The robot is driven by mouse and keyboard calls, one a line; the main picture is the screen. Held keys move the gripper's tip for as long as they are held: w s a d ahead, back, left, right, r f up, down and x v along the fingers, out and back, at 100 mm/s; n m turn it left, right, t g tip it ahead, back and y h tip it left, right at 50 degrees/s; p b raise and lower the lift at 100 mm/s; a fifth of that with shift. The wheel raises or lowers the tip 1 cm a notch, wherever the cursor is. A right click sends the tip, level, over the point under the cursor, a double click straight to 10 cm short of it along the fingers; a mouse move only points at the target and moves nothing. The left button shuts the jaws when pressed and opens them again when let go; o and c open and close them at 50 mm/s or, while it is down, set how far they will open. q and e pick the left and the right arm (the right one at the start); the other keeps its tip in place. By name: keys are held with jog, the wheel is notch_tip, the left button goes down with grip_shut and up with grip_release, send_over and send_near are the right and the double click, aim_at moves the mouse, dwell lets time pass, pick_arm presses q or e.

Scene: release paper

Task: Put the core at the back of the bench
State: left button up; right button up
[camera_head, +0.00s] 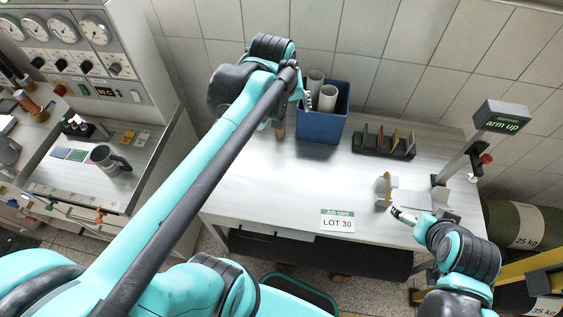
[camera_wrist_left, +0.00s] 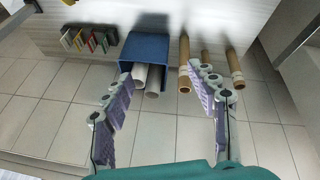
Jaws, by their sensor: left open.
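My left gripper (camera_head: 298,105) is open above the back of the bench. In its wrist view its spread fingers (camera_wrist_left: 163,88) hold nothing. My right gripper (camera_head: 403,214) is low at the bench's front right.
The blue bin (camera_head: 321,130) holds pale tubes (camera_head: 328,98). A rack of coloured cards (camera_head: 384,143) stands to its right. The middle of the bench (camera_head: 300,180) is clear.

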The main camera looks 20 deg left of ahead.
pick_arm(q)
jog(key=s+d+f+m+t, duration=0.2)
jog(key=s+f+m, duration=0.4)
jog(key=s, duration=0.6)
jog(key=shift+d+f, duration=0.6)
jog(key=shift+f, duration=0.25)
jog(key=shift+f, duration=0.1)
notch_tip(320, 180, down, 22)
jog(key=b, duration=2.1)
jog(key=shift+r+b, duration=0.2)
jog(key=shift+b, duration=0.2)
